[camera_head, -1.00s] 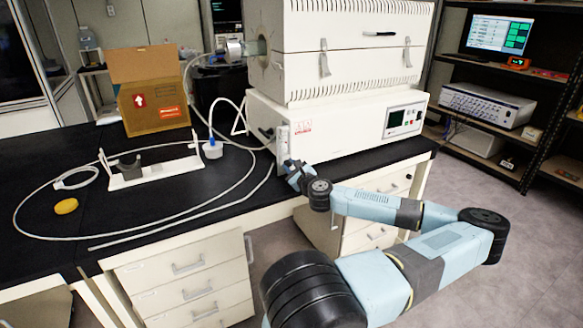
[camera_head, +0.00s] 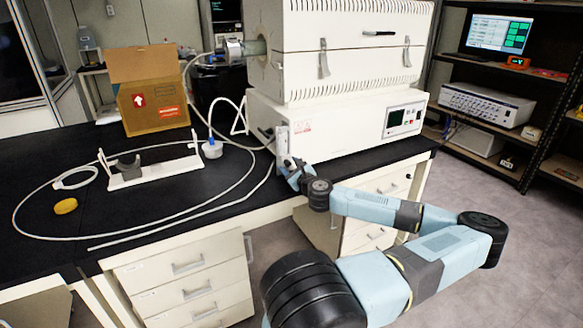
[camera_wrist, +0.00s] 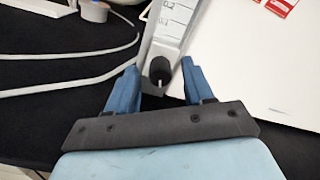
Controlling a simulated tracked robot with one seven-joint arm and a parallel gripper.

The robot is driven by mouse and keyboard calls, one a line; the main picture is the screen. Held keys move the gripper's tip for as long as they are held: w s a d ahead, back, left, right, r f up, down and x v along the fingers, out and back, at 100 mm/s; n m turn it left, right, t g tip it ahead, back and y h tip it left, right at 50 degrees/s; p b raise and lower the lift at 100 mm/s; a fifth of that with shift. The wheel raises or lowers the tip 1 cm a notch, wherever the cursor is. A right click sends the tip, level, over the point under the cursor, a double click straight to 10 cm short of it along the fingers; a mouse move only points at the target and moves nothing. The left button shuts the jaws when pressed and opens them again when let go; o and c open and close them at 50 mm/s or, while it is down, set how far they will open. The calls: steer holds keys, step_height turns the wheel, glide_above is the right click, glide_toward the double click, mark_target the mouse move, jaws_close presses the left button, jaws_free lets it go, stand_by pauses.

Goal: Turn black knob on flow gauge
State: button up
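The flow gauge (camera_wrist: 171,28) is a pale upright strip with scale marks. In the wrist view its black knob (camera_wrist: 160,69) with a light pointer line sits at its lower end. My gripper (camera_wrist: 160,84) has two blue fingers, one on each side of the knob, with gaps visible on both sides. It is open, and I see no contact with the knob. In the head view the flow gauge (camera_head: 282,142) is on the left front edge of the white furnace base (camera_head: 350,125). My gripper (camera_head: 290,168) is just below it, and the knob is too small to make out there.
A black bench top (camera_head: 110,215) carries a long white tube (camera_head: 150,232), a white stand (camera_head: 155,172), a yellow disc (camera_head: 66,206) and a cardboard box (camera_head: 155,107). The white furnace wall (camera_wrist: 250,60) is close on the right in the wrist view.

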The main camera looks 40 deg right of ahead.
steer(key=shift+s, duration=0.1)
steer(key=v, duration=1.3)
steer(key=shift+s, duration=0.35)
steer(key=shift+f, duration=0.1)
